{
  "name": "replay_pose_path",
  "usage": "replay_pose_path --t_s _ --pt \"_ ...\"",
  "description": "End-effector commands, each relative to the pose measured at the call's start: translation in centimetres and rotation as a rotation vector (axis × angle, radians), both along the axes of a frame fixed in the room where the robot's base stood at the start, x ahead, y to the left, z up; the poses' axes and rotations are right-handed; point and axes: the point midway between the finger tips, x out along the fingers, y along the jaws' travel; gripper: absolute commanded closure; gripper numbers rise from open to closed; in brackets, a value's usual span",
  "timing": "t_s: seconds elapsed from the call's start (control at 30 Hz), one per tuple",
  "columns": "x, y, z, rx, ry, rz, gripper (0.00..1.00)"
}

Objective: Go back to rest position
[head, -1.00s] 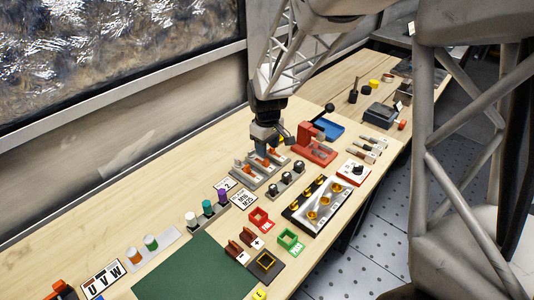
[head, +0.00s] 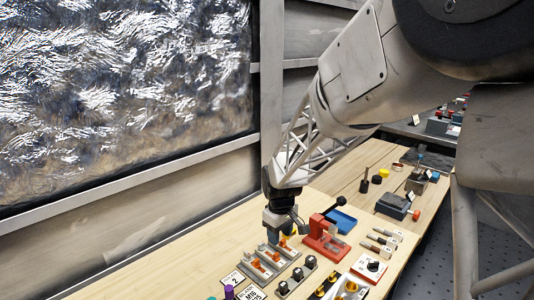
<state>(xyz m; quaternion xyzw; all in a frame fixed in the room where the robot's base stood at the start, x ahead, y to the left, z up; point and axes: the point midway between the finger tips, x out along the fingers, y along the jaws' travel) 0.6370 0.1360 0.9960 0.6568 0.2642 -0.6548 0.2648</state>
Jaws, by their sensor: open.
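My gripper (head: 284,236) is at the lower end of my arm, in the middle of the head view. It points down over the wooden workbench (head: 205,240), at the grey holders with orange parts (head: 263,264). It is open. Its fingertips are small and partly lost against the holders, so I cannot tell whether they touch anything. I see nothing held in it.
A red press-like device (head: 324,238) with a black knob stands close to the right of my gripper, with a blue tray (head: 342,221) behind it. Black-topped pieces (head: 297,276) stand in front. The bench's left side is bare.

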Motion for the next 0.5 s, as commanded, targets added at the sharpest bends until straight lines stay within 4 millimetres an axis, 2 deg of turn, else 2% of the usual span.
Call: replay_pose_path --t_s 0.27,0.5 --pt "-3.2 -2.4 3.6 0.007 -0.031 -0.091 0.53" --pt "-7.5 -5.1 7.1 0.015 -0.062 -0.205 0.53"
